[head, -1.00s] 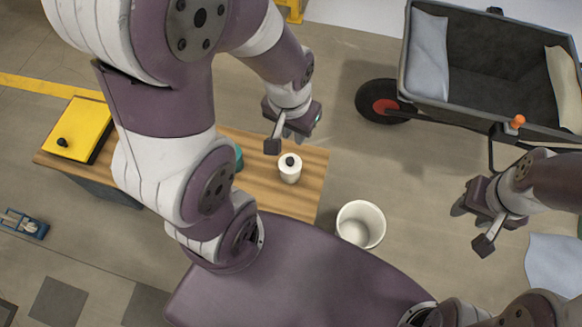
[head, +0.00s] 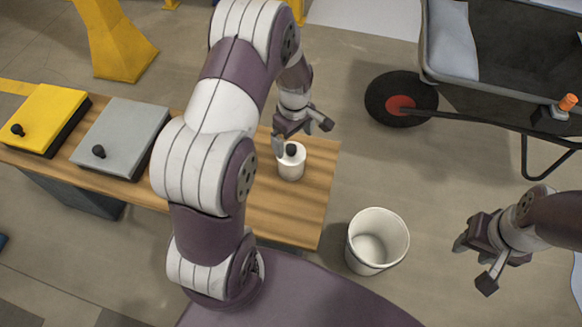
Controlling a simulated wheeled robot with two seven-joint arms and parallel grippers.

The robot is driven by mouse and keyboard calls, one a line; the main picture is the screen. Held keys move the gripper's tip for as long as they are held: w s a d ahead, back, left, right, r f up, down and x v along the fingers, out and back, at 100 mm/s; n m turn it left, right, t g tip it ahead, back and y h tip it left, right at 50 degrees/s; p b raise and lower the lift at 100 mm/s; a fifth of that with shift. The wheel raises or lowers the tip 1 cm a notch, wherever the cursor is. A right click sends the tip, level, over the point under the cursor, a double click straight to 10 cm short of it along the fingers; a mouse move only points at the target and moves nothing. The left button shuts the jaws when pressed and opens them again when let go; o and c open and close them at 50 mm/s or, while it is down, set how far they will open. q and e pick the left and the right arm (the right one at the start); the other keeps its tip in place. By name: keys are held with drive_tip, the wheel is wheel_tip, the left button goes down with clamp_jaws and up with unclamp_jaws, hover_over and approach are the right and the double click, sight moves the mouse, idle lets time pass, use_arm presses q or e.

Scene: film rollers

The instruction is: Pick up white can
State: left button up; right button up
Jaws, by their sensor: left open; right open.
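The white can (head: 291,168) stands upright on the wooden table (head: 318,192), near its right end, with a black knob on top. My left gripper (head: 303,138) is open just above and behind the can, its fingers pointing down; one finger overlaps the can's upper left edge in the picture. I cannot tell whether it touches the can. My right gripper (head: 470,262) is open and empty over the floor at the right, well away from the can.
A yellow box (head: 45,112) and a grey box (head: 120,130), each with a black knob, sit on the table's left part. A white bucket (head: 376,240) stands on the floor right of the table. A wheelbarrow (head: 480,75) is at the back right.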

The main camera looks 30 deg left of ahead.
sight(293, 148)
use_arm(q)
wheel_tip(293, 148, down, 5)
drive_tip(key=shift+r+b, duration=0.1)
drive_tip(key=shift+b, duration=0.45)
drive_tip(key=f, duration=0.1)
drive_tip(key=f+b, duration=0.1)
drive_tip(key=f, duration=0.1)
drive_tip(key=f+b, duration=0.1)
drive_tip(key=f, duration=0.1)
drive_tip(key=shift+a+f, duration=0.2)
drive_tip(key=shift+a, duration=0.15)
drive_tip(key=shift+r, duration=0.1)
use_arm(e)
wheel_tip(293, 148, down, 4)
drive_tip(key=shift+f, duration=0.2)
use_arm(q)
drive_tip(key=shift+c, duration=0.9)
drive_tip(key=c, duration=0.9)
